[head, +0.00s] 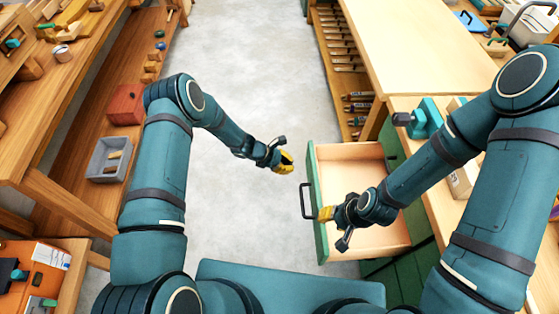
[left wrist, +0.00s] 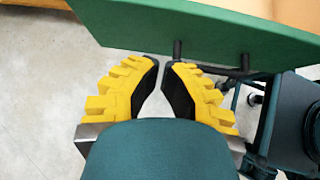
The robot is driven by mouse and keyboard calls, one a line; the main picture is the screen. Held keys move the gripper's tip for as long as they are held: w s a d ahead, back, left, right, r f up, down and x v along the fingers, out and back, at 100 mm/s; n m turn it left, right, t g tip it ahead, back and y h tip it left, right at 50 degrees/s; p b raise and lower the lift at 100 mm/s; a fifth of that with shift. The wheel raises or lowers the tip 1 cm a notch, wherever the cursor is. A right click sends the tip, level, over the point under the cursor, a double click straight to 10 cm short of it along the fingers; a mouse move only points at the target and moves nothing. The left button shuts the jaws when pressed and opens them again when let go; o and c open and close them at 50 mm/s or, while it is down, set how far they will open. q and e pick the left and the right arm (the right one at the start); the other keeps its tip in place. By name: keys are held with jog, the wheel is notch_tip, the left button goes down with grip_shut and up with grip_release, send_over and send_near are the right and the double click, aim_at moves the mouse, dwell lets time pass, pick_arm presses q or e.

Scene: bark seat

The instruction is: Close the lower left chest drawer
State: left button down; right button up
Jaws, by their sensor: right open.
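The chest drawer (head: 362,165) stands pulled out, its pale wooden inside empty where I can see it. Its green front (head: 316,205) faces left and bears a dark bar handle (head: 304,201).
The green chest (head: 393,150) stands under a workbench at right, with a pale top (head: 415,45) and a teal vise (head: 425,117). A wooden bench (head: 60,130) with a grey bin (head: 108,160) and red box (head: 126,104) lines the left. Bare floor (head: 255,70) lies between.

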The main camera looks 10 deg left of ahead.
aim_at(311, 170)
pick_arm(q)
jog(key=d, duration=0.1)
jog(key=d+f, duration=0.1)
jog(key=d, duration=0.1)
jog(key=w+d+f, duration=0.1)
jog(key=shift+d, duration=0.4)
jog(key=shift+w+d, duration=0.15)
jog(key=shift+d, duration=0.4)
pick_arm(e)
jog(key=shift+f, duration=0.25)
